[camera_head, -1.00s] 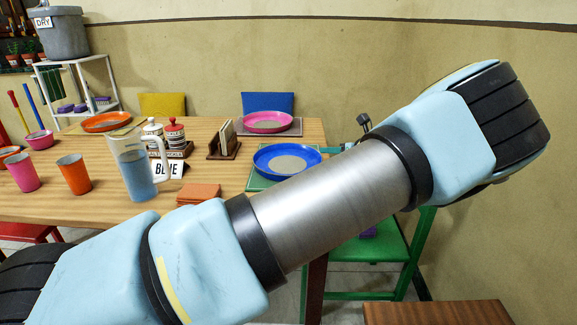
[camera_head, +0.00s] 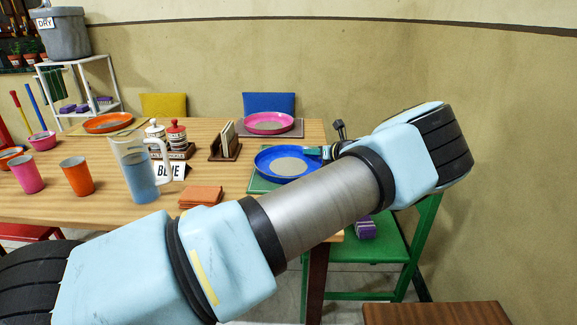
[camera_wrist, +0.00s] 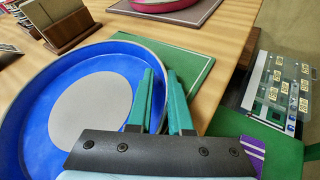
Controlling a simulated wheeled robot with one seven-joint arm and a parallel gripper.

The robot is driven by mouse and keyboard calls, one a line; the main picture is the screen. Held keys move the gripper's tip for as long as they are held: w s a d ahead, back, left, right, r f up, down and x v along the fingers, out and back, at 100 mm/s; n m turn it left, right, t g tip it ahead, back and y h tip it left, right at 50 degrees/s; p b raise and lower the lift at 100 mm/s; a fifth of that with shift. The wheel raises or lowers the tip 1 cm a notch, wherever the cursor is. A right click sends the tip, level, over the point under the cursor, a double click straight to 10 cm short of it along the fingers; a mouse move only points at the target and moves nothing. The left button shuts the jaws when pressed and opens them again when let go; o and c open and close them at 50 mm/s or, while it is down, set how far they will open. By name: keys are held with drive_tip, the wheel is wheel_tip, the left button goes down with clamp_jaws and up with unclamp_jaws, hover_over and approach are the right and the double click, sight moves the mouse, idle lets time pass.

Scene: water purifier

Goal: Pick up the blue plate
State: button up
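The blue plate (camera_head: 264,164) has a grey centre and a raised rim. It lies on a green mat at the right end of the table. In the wrist view the plate (camera_wrist: 38,112) fills the left side. My gripper (camera_wrist: 160,75) has teal fingers at the plate's right rim, one over the inside and one outside, with the rim between them. The fingers are apart with a gap, so it looks open. In the head view my gripper (camera_head: 324,153) is at the plate's right edge, and my arm crosses in front of the mat's near side.
A pink plate (camera_head: 269,118) sits on a mat behind. A card holder (camera_head: 225,148), a pitcher (camera_head: 139,182), orange napkins (camera_head: 201,196) and cups stand to the left. A green chair (camera_head: 385,250) is below the table's right edge. The wall on the right is bare.

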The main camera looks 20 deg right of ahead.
clamp_jaws()
idle(1.2)
